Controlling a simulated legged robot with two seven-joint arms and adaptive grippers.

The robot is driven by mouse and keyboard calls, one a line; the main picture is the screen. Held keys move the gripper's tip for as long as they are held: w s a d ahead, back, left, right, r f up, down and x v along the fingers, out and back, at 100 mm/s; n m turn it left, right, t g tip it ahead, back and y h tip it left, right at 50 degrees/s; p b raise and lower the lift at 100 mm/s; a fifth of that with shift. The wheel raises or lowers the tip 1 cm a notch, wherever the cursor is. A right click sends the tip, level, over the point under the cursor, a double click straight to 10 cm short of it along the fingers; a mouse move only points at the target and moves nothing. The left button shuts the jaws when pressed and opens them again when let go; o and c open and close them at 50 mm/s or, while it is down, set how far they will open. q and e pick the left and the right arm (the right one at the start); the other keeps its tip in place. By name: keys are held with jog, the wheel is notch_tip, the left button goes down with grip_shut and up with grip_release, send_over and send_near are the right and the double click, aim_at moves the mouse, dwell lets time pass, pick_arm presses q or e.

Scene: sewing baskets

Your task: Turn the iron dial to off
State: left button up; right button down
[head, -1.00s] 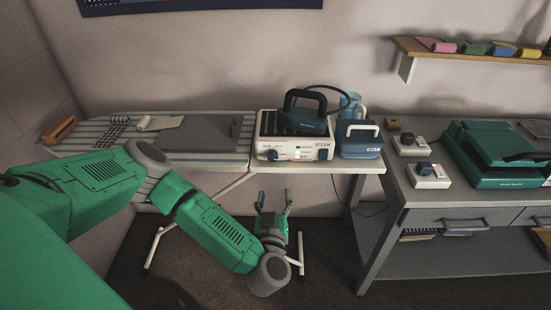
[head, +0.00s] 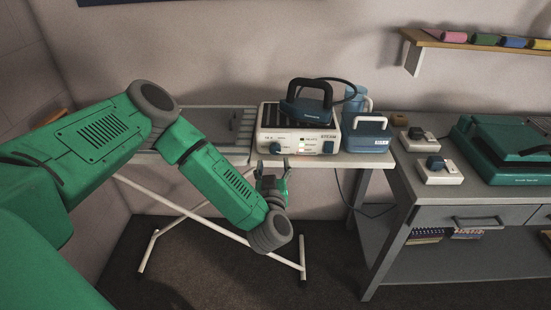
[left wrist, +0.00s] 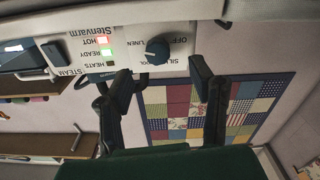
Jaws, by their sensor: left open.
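The dark blue iron (head: 308,108) rests on top of the white steam station (head: 328,136) at the board's right end. The round blue iron dial (head: 275,147) is on the left of the station's front panel. In the left wrist view, the dial (left wrist: 157,50) appears upside down with OFF, LINEN and SILK printed around it; I cannot tell its exact setting. My left gripper (head: 273,169) is open and empty, just below and in front of the dial. Its two fingers (left wrist: 160,78) show on either side below the dial, apart from it. My right gripper is out of view.
Red and green lamps (left wrist: 104,46) glow on the panel. A blue water tank (head: 365,137) stands right of the station. The grey workbench (head: 407,175) is to the right, with switch boxes (head: 438,172) and a green press (head: 500,155). A patchwork quilt (left wrist: 210,110) hangs on the wall.

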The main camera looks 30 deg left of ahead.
aim_at(274, 151)
pick_arm(q)
jog(key=x, duration=0.4)
jog(key=shift+w+a, duration=0.2)
jog(key=shift+a, duration=0.05)
jog(key=shift+w, duration=0.25)
jog(key=shift+w+d+r, duration=0.2)
jog(key=shift+w+d, duration=0.05)
jog(key=shift+d, duration=0.05)
jog(key=shift+a+f, duration=0.1)
jog(key=shift+a, duration=0.15)
jog(key=c, duration=1)
jog(key=shift+a, duration=0.15)
grip_shut()
